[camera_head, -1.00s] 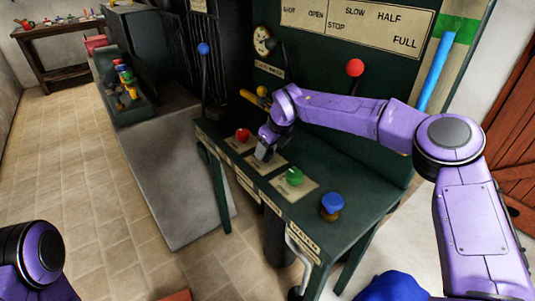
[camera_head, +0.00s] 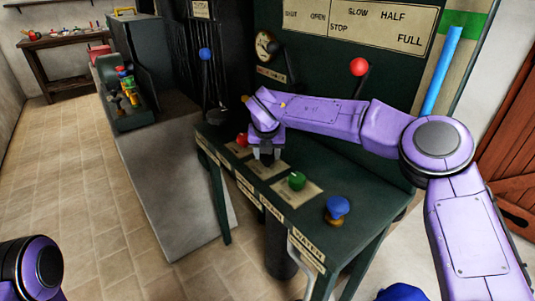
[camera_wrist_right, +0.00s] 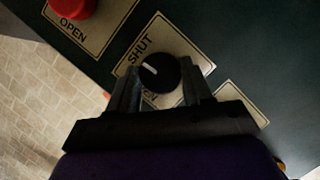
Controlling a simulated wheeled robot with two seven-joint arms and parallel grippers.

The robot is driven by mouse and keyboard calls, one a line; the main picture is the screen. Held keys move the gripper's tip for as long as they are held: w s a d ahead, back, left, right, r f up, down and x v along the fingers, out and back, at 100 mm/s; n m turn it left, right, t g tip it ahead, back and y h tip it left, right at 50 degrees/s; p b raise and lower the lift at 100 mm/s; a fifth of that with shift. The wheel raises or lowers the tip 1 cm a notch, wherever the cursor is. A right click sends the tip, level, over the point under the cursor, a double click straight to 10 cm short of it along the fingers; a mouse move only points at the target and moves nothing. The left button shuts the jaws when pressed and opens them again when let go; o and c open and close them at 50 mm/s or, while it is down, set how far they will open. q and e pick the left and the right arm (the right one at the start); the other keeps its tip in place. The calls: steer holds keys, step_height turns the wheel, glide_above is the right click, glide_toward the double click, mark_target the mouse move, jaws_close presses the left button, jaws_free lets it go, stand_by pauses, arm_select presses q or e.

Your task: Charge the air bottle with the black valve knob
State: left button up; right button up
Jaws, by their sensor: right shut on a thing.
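The black valve knob (camera_wrist_right: 160,72) has a white pointer mark that points to the upper left. It sits on a plate (camera_wrist_right: 188,46) lettered SHUT at its upper left, with partly covered lettering at the lower edge. My right gripper (camera_head: 266,155) is over this plate on the green desk and hides the knob in the head view. In the wrist view the right gripper (camera_wrist_right: 160,88) is shut on the knob, one finger on each side. A round pale gauge (camera_head: 266,44) is on the panel behind; its reading is too small. I cannot identify the air bottle. My left gripper is out of view.
On the desk (camera_head: 365,185) a red knob (camera_head: 242,139) is behind my gripper, and a green knob (camera_head: 297,181) and a blue knob (camera_head: 337,209) are to its front right. A red-topped lever (camera_head: 359,67) and a blue-topped lever (camera_head: 205,54) stand behind. The floor at left is clear.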

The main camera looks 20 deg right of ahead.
steer(key=shift+m+h, duration=0.3)
steer(key=shift+m, duration=0.4)
steer(key=o, duration=1)
steer(key=shift+o, duration=0.2)
steer(key=v, duration=1)
steer(key=shift+r, duration=0.35)
steer(key=shift+a, duration=0.1)
